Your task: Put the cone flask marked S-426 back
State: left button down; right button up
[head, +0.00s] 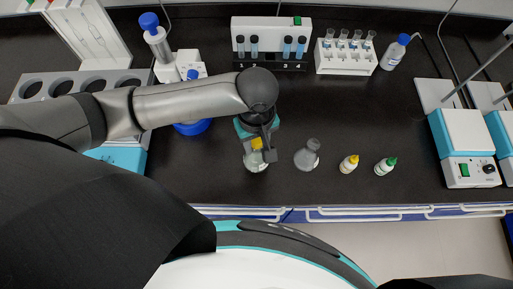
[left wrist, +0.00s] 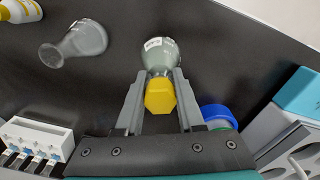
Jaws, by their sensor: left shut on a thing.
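My left gripper (head: 262,148) is shut on a cone flask (head: 256,162) near the front of the black bench. In the left wrist view, the fingers (left wrist: 159,80) close around the neck of this flask (left wrist: 160,54), below a yellow stopper (left wrist: 160,96). The flask has a white label whose writing I cannot read. I cannot tell whether its base touches the bench. A second cone flask (head: 307,155), greyish and without a stopper, stands just to the right; it also shows in the left wrist view (left wrist: 80,42). My right gripper is out of view.
A yellow-capped bottle (head: 349,164) and a green-capped bottle (head: 385,166) stand further right. A tube rack (head: 345,62) and a white device (head: 271,30) stand at the back. A stirrer (head: 468,150) is at the right. The middle bench is clear.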

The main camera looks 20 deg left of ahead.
pick_arm(q)
jog(key=shift+f, duration=1.6)
jog(key=shift+f, duration=0.1)
jog(key=c, duration=0.5)
grip_release()
notch_tip(320, 180, up, 12)
jog(key=shift+r+p, duration=0.15)
jog(key=shift+p, duration=0.8)
